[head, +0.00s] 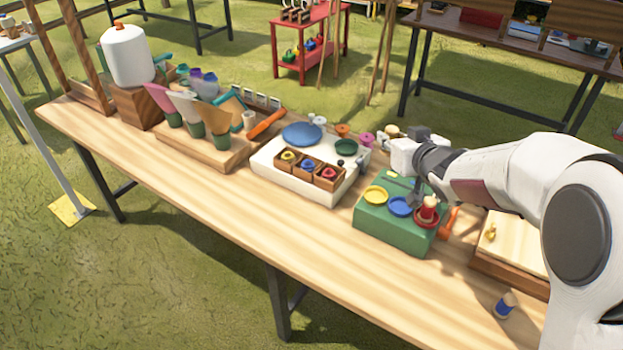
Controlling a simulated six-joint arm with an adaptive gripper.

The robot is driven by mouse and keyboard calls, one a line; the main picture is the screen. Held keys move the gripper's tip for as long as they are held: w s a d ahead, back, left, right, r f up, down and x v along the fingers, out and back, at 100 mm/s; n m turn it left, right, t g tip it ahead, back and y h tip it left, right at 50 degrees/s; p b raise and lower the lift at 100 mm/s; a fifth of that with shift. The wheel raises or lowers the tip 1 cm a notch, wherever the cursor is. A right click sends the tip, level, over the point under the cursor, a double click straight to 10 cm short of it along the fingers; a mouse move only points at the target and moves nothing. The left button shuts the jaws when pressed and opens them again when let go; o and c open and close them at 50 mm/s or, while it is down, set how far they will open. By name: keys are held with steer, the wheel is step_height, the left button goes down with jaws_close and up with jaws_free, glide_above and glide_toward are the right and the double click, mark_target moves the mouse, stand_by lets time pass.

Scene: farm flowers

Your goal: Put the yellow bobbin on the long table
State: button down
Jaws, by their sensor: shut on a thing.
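My gripper (422,192) points down over the right end of the green box (385,230). Its fingers are at the top of a red bobbin (428,212), which is at the red dish on that box, and are shut on it. The fingertips are partly hidden, and I cannot tell whether the bobbin touches the dish. A small yellow thing (490,233) is on the pale wooden board at the right; it is too small to tell if it is the yellow bobbin. The long table (215,225) runs across the view.
A yellow dish (376,194) and a blue dish (400,206) are on the green box. A blue bobbin (505,306) stands on the table at the front right. A white block with small wooden boxes (308,168) is left of the green box.

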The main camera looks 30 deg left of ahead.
steer(key=w+d+r, duration=0.1)
steer(key=w+d, duration=0.1)
steer(key=d, duration=1.7)
steer(key=w+d+r, duration=0.1)
steer(key=w+d, duration=0.1)
steer(key=d, duration=1.8)
steer(key=s+d+f, duration=0.2)
steer(key=s+d, duration=1.8)
steer(key=d, duration=0.3)
step_height(320, 180, down, 14)
steer(key=shift+a, duration=0.25)
steer(key=shift+f, duration=0.15)
steer(key=shift+f, duration=2.95)
